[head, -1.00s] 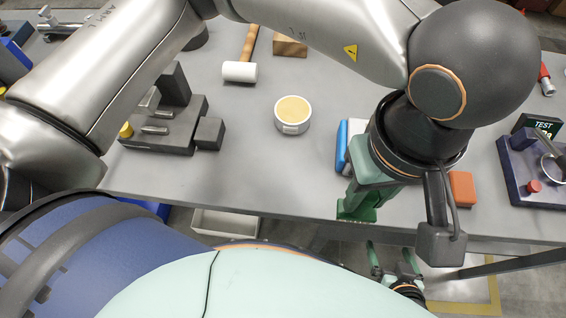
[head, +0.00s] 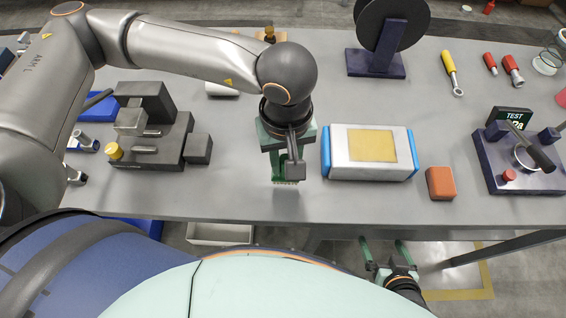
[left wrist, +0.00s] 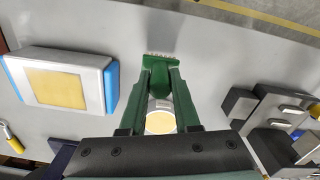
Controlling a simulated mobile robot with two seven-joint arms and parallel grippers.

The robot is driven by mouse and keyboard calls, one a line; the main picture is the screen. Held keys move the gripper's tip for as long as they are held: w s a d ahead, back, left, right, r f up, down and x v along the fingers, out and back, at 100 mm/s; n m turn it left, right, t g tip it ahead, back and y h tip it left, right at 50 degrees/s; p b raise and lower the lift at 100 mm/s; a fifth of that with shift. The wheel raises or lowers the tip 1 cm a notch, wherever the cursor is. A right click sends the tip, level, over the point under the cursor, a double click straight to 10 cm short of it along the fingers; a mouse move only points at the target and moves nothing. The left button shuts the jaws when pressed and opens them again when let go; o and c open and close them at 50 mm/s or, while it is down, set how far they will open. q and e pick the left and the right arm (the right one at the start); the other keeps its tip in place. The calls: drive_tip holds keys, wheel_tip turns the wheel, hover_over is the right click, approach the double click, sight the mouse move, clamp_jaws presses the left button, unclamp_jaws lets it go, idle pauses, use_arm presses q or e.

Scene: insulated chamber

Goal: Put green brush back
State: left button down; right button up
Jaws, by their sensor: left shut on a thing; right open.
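My left gripper (head: 284,160) is shut on the green brush (head: 285,180) and holds it over the front part of the table. In the left wrist view the brush (left wrist: 160,68) sits between the two green fingers, its pale bristles pointing away from the gripper. I cannot tell whether the bristles touch the table. The left arm hides much of the brush in the head view. My right gripper (head: 388,262) is open and empty, low beyond the table's front edge.
A white box with blue ends (head: 370,155) stands just right of the left gripper. A dark fixture (head: 150,140) stands to its left. A round tin (left wrist: 161,118) shows behind the fingers. An orange block (head: 440,183) and a test device (head: 525,165) are farther right.

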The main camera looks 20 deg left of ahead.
sight(283, 169)
use_arm(q)
drive_tip(key=f, duration=0.1)
drive_tip(key=f+p, duration=0.1)
drive_tip(key=f, duration=0.1)
drive_tip(key=shift+w+a+f, duration=0.15)
drive_tip(key=shift+a, duration=0.2)
drive_tip(key=shift+f, duration=0.25)
drive_tip(key=shift+f, duration=0.2)
drive_tip(key=c, duration=0.6)
unclamp_jaws()
drive_tip(key=shift+c, duration=0.2)
drive_tip(key=shift+r, duration=0.1)
drive_tip(key=shift+r, duration=0.15)
wheel_tip(283, 169, up, 12)
drive_tip(key=shift+b, duration=0.7)
